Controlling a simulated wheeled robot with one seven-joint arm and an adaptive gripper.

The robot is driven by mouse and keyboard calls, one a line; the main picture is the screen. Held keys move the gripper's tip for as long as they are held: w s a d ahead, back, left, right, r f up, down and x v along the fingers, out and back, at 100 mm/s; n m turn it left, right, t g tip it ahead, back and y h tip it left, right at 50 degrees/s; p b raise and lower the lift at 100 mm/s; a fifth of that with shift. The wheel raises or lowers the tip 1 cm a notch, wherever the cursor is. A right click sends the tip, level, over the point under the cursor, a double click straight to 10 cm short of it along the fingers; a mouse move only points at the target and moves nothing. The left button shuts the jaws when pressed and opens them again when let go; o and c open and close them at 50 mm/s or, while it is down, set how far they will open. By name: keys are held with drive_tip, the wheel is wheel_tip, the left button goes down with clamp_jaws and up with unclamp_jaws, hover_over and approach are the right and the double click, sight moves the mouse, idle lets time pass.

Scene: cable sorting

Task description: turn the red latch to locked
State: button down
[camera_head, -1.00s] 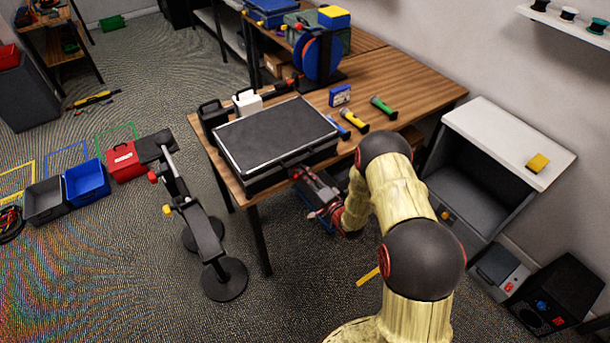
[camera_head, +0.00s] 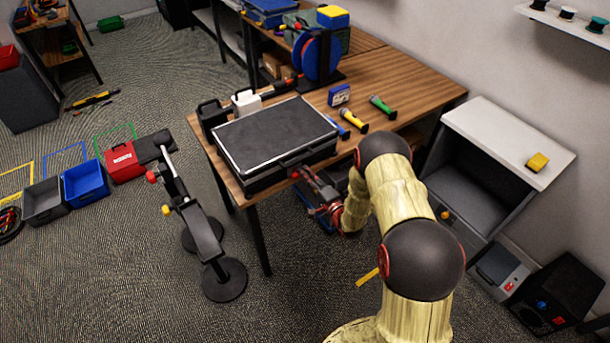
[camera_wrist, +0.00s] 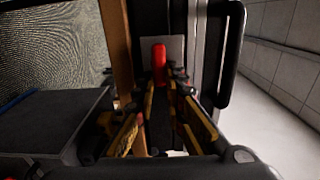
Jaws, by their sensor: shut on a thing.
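The red latch (camera_wrist: 159,60) is on the front of the black case, in the middle of the wrist view, with a pale plate behind it. My gripper (camera_wrist: 164,82) has its fingers around the latch's near end and is shut on it. The latch stands upright in the wrist view. In the head view the black case (camera_head: 274,135) lies shut on the wooden table, and my gripper (camera_head: 302,176) reaches its front side from the right. There the latch is small and largely hidden by my gripper, so its exact angle is unclear.
The case's black handle (camera_wrist: 233,55) is close to the right of my fingers in the wrist view. Flashlights (camera_head: 354,118) lie on the wooden table (camera_head: 420,85) right of the case. A black stand (camera_head: 204,235) is left of the table. A grey cabinet (camera_head: 490,160) stands to the right.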

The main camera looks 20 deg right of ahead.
drive_tip(key=c, duration=1.8)
unclamp_jaws()
drive_tip(key=shift+c, duration=0.2)
drive_tip(key=v, duration=1.2)
